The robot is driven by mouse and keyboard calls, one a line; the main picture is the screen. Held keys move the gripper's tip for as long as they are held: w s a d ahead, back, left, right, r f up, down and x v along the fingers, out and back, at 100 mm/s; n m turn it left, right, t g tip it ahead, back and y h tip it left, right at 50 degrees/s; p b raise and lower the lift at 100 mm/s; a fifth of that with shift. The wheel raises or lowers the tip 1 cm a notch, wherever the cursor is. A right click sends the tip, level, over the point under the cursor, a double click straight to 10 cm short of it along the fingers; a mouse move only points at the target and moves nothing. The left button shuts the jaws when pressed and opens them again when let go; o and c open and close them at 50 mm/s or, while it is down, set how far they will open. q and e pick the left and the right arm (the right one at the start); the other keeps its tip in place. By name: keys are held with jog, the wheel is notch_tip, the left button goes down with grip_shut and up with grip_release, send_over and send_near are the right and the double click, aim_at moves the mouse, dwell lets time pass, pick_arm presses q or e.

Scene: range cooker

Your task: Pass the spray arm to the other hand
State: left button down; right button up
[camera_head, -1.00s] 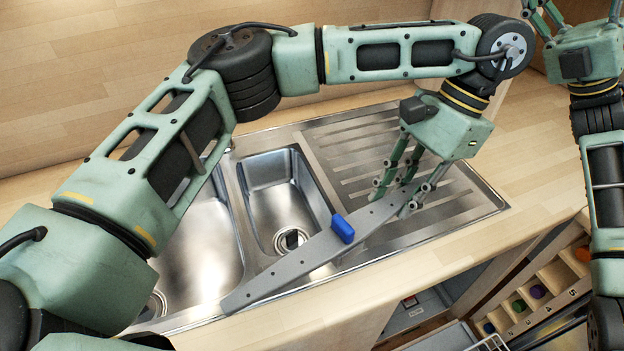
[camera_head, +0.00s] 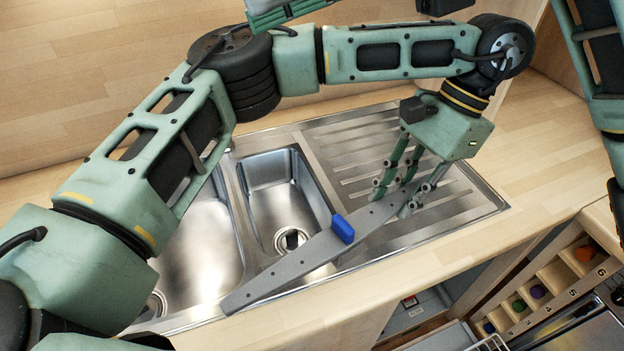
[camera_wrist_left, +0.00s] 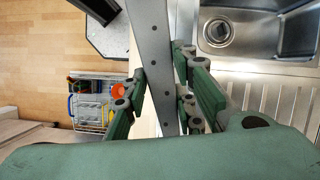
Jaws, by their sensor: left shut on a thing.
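The spray arm (camera_head: 285,269) is a long flat grey bar with small holes and a blue block (camera_head: 342,229) at its middle. It slants over the front edge of the sink, its far end toward the lower left. My left gripper (camera_head: 395,200) is shut on its right end, above the drainboard. In the left wrist view the bar (camera_wrist_left: 152,45) runs up between the fingers of my left gripper (camera_wrist_left: 160,95). My right arm shows at the upper right, but its fingers cannot be made out.
The steel sink has a large and a small basin (camera_head: 270,170), with a ribbed drainboard (camera_head: 350,150) to the right. Wooden counter (camera_head: 545,130) lies free at the right. Below are an open compartment and a rack with coloured balls (camera_head: 537,291). A wire basket (camera_wrist_left: 92,108) stands on the floor.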

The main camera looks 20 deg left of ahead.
pick_arm(q)
jog(key=shift+d, duration=0.1)
pick_arm(e)
notch_tip(320, 180, down, 14)
jog(key=d+f+n+t+h, duration=0.1)
jog(key=t+h, duration=0.4)
jog(key=h, duration=0.2)
pick_arm(q)
jog(key=shift+a, duration=0.2)
jog(key=shift+s, duration=0.1)
jog(key=shift+d, duration=0.15)
pick_arm(e)
jog(key=n+t+h, duration=0.6)
jog(key=t+h, duration=0.1)
send_near(335, 236)
jog(key=x, duration=1)
jog(key=shift+f, duration=0.15)
jog(key=shift+c, duration=0.3)
